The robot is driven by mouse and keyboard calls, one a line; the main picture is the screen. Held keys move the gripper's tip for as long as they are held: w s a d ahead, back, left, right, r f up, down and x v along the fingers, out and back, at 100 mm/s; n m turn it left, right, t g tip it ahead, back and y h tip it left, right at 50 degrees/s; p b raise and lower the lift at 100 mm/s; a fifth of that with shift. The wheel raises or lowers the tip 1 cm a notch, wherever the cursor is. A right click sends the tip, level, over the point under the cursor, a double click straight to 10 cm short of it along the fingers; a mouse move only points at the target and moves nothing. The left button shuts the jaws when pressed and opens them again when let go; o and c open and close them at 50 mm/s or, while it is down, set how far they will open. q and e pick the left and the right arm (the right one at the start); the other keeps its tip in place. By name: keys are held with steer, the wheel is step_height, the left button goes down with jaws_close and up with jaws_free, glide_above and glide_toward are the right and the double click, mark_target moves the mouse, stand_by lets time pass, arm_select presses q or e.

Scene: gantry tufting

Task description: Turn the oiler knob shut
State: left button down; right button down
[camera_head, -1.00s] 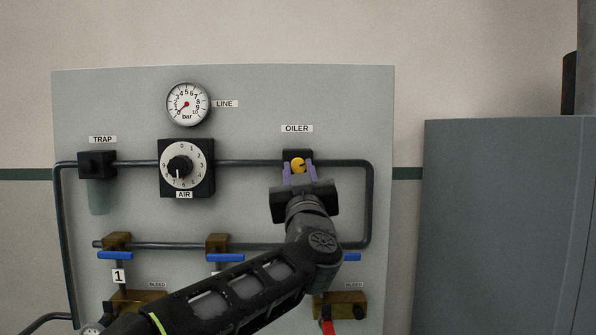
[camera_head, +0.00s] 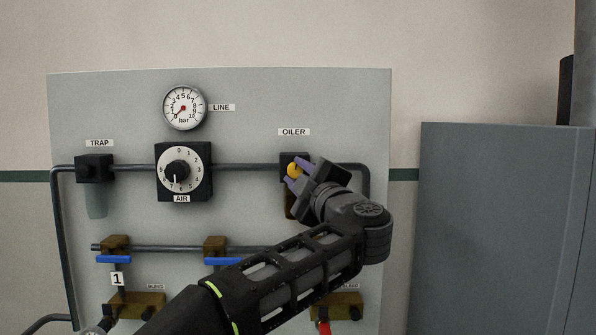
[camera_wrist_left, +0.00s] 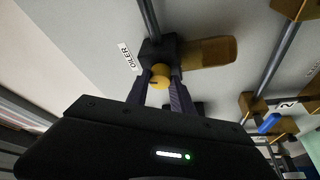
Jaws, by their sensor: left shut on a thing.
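The yellow oiler knob (camera_head: 293,170) sits on the dark oiler block under the OILER label (camera_head: 294,132), on the right half of the grey panel. My left gripper (camera_head: 296,175) is shut on the knob, with its purple fingers on either side of it and the wrist tilted to the lower right. In the left wrist view the knob (camera_wrist_left: 160,75) shows between the two fingertips, with a dark mark on its face. The amber oiler bowl (camera_wrist_left: 208,52) shows beside the block there; in the head view the gripper partly hides it. My right gripper is not in view.
The AIR dial (camera_head: 178,170) and LINE gauge (camera_head: 185,107), its needle near zero, are left of the oiler. The trap (camera_head: 94,168) is at far left. Blue-handled valves (camera_head: 114,259) sit below. A grey cabinet (camera_head: 500,220) stands right of the panel.

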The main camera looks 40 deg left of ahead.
arm_select(q)
steer(key=shift+r+n+g+p, duration=0.1)
steer(key=shift+n+g+p, duration=0.35)
steer(key=shift+n, duration=0.95)
steer(key=shift+h, duration=0.3)
steer(key=c, duration=1.1)
jaws_free()
